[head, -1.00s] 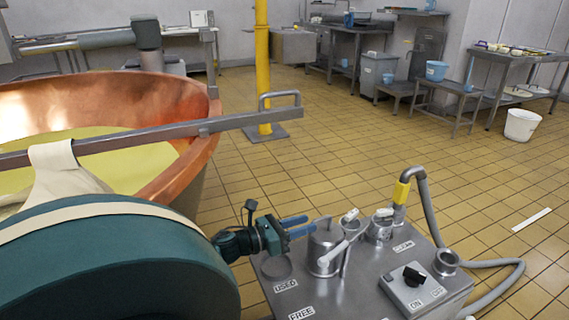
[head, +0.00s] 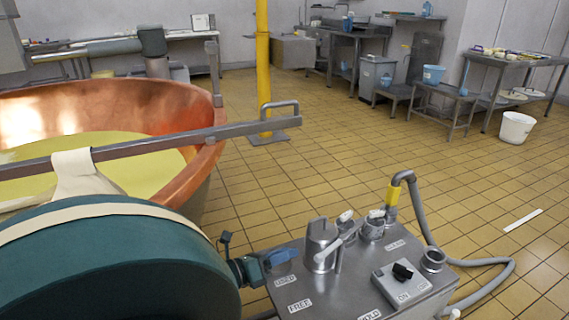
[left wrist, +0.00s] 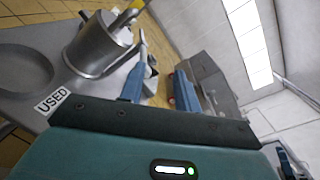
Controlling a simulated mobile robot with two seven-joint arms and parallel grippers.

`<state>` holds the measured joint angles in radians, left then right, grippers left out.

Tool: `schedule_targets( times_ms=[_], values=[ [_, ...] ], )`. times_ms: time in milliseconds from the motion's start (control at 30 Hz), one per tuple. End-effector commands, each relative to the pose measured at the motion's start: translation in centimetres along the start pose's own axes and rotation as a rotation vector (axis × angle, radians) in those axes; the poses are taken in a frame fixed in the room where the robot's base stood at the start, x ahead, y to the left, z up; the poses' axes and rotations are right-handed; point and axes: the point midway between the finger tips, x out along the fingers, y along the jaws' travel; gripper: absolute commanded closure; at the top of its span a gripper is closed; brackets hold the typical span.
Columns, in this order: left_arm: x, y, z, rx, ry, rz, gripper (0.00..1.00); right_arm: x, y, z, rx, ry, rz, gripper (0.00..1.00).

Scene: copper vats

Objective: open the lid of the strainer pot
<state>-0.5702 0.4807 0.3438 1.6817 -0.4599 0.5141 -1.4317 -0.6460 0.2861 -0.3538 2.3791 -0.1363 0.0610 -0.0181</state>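The strainer pot (head: 321,249), a small metal cylinder, stands upright on the steel top of a cart. In the left wrist view the pot (left wrist: 98,50) is at the upper left, close to the fingers. I cannot tell clearly from either view how its lid sits. My left gripper (head: 280,259) is just left of the pot, low beside it. In the left wrist view its two blue fingers (left wrist: 158,88) are apart, with nothing gripped between them. The pot appears beside the fingers, outside the gap. My right gripper is not in view.
The steel cart (head: 345,292) carries labels, a black switch (head: 402,272) and a grey hose (head: 423,213). A copper vat (head: 205,165) with a metal bar (head: 200,136) across it is on the left.

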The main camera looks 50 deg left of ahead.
Motion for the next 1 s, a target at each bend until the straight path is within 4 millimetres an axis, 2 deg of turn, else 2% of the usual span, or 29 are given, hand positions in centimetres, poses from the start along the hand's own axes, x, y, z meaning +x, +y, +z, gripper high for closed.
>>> schedule_targets(
  times_ms=[200, 833, 933, 1000],
  values=[
    [0.1, -0.5, -0.2, -0.065, -0.002, 0.013, 0.68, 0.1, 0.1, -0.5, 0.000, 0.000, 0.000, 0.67],
    [0.1, -0.6, -0.4, -0.077, -0.003, 0.014, 0.68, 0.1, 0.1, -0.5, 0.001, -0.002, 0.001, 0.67],
    [0.2, -1.6, -1.4, -0.183, -0.004, 0.018, 0.68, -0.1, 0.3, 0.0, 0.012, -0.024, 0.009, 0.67],
    [0.3, -3.3, -3.0, -0.352, -0.005, 0.027, 0.68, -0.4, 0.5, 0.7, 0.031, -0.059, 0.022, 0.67]
  ],
)
